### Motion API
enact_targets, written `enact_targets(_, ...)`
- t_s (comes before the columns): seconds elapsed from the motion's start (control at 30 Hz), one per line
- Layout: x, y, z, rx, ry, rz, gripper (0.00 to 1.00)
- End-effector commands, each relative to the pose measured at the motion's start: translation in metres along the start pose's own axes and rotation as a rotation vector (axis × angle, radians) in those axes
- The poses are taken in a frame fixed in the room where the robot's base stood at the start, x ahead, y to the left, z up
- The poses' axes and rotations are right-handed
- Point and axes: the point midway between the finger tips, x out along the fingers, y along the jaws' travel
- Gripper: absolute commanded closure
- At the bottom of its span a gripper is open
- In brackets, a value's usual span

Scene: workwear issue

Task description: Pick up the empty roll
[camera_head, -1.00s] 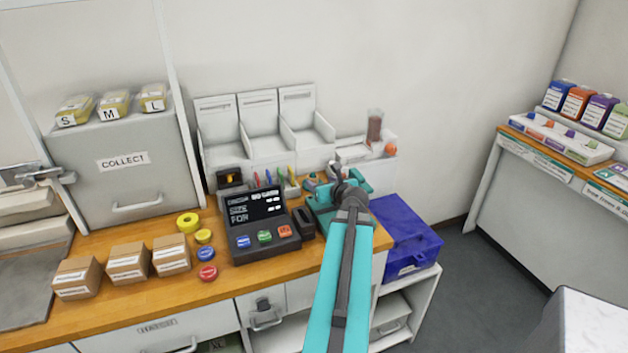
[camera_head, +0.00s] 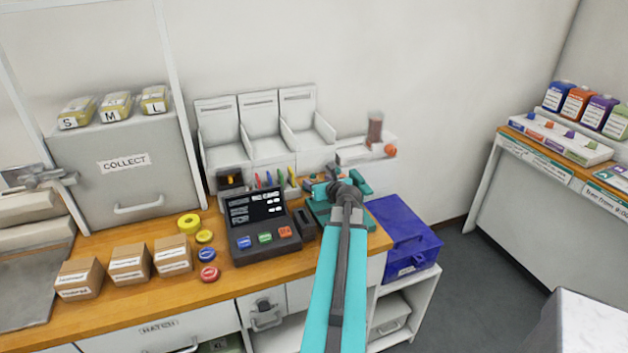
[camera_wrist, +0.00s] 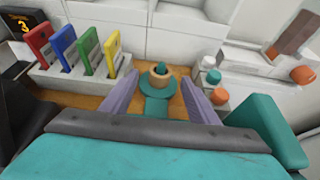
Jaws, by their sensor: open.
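My gripper (camera_wrist: 160,78) is open, with one grey-purple finger on the left and one on the right of the roll in the picture. I see gaps between the fingers and the roll; I cannot tell the exact height difference. In the head view my arm covers the roll, and part of the teal stand (camera_head: 317,212) shows beside the wrist.
A rack of coloured cards (camera_wrist: 88,58) stands left of the fingers. Small bottles and orange caps (camera_wrist: 303,74) are on the right. In the head view, a black terminal (camera_head: 262,228) stands left of my arm and a blue crate (camera_head: 408,235) right of it.

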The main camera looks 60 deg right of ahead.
Motion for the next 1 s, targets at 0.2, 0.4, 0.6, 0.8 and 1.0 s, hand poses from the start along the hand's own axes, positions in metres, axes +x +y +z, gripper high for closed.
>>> enact_targets(0.2,0.021,-0.003,0.005,0.002,-0.001,0.0,0.45)
enact_targets(0.4,0.037,-0.003,0.004,0.0,0.0,0.0,0.45)
enact_targets(0.6,0.042,-0.002,0.003,0.0,-0.001,-0.001,0.45)
enact_targets(0.8,0.042,-0.002,0.003,0.001,-0.001,-0.001,0.45)
enact_targets(1.0,0.042,-0.002,0.003,0.001,-0.001,-0.001,0.45)
